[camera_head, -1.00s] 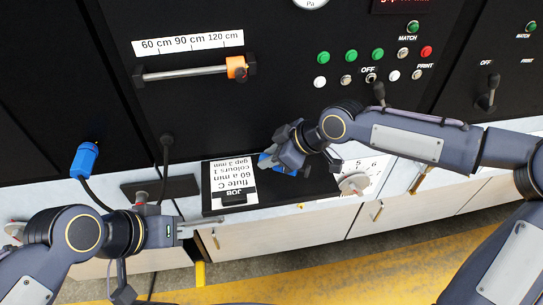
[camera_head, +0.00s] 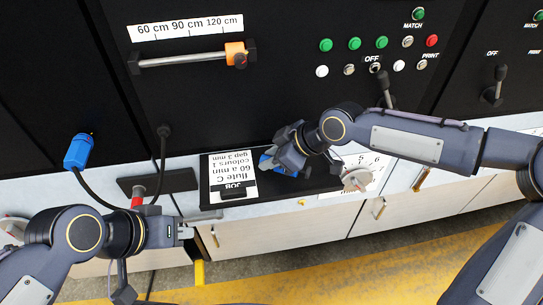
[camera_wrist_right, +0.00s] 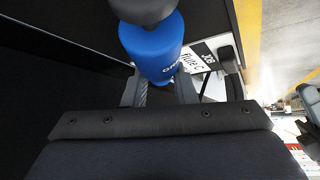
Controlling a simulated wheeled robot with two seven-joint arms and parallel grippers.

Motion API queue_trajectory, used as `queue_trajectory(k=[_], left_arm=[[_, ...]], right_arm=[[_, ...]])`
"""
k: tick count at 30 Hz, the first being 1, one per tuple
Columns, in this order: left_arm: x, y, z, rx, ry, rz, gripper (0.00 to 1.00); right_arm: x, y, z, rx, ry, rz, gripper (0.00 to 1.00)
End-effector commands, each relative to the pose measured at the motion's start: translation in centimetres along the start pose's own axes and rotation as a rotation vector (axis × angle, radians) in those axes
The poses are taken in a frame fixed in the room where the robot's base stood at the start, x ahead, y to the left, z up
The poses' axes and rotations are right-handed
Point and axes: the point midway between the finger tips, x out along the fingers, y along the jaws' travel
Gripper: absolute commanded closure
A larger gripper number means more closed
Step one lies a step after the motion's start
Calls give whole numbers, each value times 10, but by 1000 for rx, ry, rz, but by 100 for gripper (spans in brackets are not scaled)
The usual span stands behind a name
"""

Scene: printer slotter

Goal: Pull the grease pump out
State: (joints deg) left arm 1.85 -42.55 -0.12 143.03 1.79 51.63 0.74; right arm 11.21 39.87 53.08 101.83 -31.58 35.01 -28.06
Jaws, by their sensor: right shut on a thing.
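The grease pump is most likely the blue cylinder (camera_wrist_right: 152,48) with a dark grey end and partly hidden white lettering in the right wrist view. In the head view only a little of its blue body (camera_head: 268,163) shows beside my right gripper (camera_head: 281,158). That gripper is shut on it, over the black tray-like panel (camera_head: 235,207) below the machine front. Most of the blue body is hidden by the gripper in the head view. My left gripper (camera_head: 204,221) is near the counter's front edge, away from the pump. Its finger gap is unclear.
A job card (camera_head: 232,177) lies left of the pump. A white dial knob (camera_head: 355,179) is close on the right. A blue cable connector (camera_head: 80,151) hangs at the left. A red-and-grey handle (camera_head: 138,195) stands near my left arm. A slider with an orange block (camera_head: 236,54) is above.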

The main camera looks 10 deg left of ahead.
Motion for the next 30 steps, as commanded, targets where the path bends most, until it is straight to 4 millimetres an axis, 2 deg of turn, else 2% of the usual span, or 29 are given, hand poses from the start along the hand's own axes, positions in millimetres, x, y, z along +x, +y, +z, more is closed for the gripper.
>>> queue_trajectory(k=[16, 26, 27, 30], left_arm=[[13, -6, 6, 0, 0, 0, 100], [13, -6, 7, 0, 0, 0, 100], [13, -6, 7, 0, 0, 0, 100], [13, -6, 7, 0, 0, 0, 100]], right_arm=[[13, -1, 11, -1, 1, 0, 100], [14, -1, 12, -1, 1, 1, 100], [14, -1, 12, -1, 1, 1, 71], [14, -1, 12, -1, 1, 0, 58]])
